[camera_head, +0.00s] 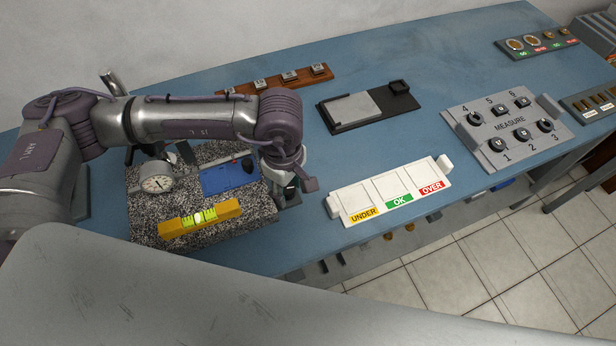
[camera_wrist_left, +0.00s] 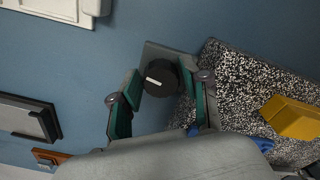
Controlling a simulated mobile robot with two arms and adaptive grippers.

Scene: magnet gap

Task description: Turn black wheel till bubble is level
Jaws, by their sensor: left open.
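The black wheel (camera_wrist_left: 160,77) has a white mark on its face and sits on a grey plate beside the speckled granite block (camera_head: 150,225). My left gripper (camera_wrist_left: 166,84) is open, with one green-padded finger on each side of the wheel. In the head view the gripper (camera_head: 290,182) is at the block's right end. The yellow level (camera_head: 172,228) lies on the block's front part; it also shows in the left wrist view (camera_wrist_left: 292,117). Its green vial (camera_head: 199,217) shows a pale bubble, too small to judge exactly. My right gripper is not seen.
A dial gauge (camera_head: 157,184) and a blue part (camera_head: 232,180) are on the block. To the right stand a white UNDER/OK/OVER tray (camera_head: 445,166), a black holder (camera_head: 345,122) and a grey MEASURE board (camera_head: 510,126). Blue bench top between them is clear.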

